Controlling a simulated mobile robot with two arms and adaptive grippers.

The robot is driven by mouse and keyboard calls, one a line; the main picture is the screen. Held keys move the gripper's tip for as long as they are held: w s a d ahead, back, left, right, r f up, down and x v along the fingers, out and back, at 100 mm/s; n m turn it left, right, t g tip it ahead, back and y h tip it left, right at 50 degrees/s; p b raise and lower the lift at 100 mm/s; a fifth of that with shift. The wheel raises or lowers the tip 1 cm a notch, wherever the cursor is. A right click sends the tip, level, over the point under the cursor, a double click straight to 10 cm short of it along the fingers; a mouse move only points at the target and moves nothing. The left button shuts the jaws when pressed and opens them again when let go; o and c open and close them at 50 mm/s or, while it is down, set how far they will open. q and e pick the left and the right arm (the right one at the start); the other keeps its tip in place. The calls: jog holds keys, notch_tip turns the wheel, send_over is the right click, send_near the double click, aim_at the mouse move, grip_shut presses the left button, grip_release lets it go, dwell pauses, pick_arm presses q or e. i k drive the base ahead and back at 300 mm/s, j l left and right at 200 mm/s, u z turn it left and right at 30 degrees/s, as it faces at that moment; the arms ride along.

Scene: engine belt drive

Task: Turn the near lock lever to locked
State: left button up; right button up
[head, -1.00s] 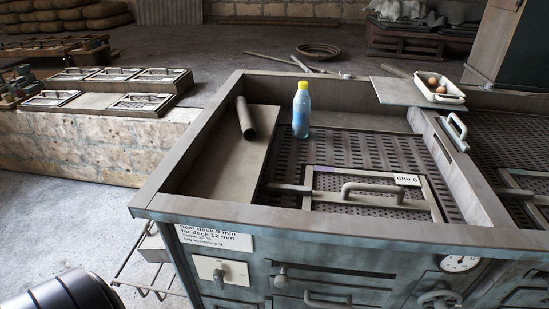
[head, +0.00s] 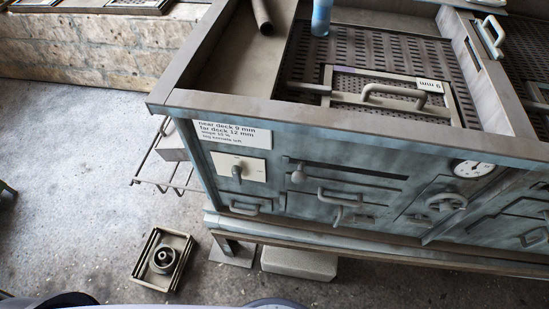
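A framed screen panel (head: 392,96) marked 9 mm lies in the near deck, with an arched handle on it. A short grey bar-shaped lever (head: 309,88) lies flat at the panel's left edge, its end on the frame. On the machine's front, a small lever (head: 237,174) points down on a pale plate. Another knobbed lever (head: 298,174) sits right of it, at a slot. No label shows which of these is the near lock lever. Neither gripper is in view.
A sign (head: 234,134) names the near and far decks. A handwheel (head: 446,202) and gauge (head: 473,169) are at the right front. A wire rack (head: 165,183) juts out left. A tray (head: 150,284) with a round part stands on the floor. A bottle (head: 321,16) stands on the deck.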

aim_at(419, 221)
jog(key=z, duration=1.5)
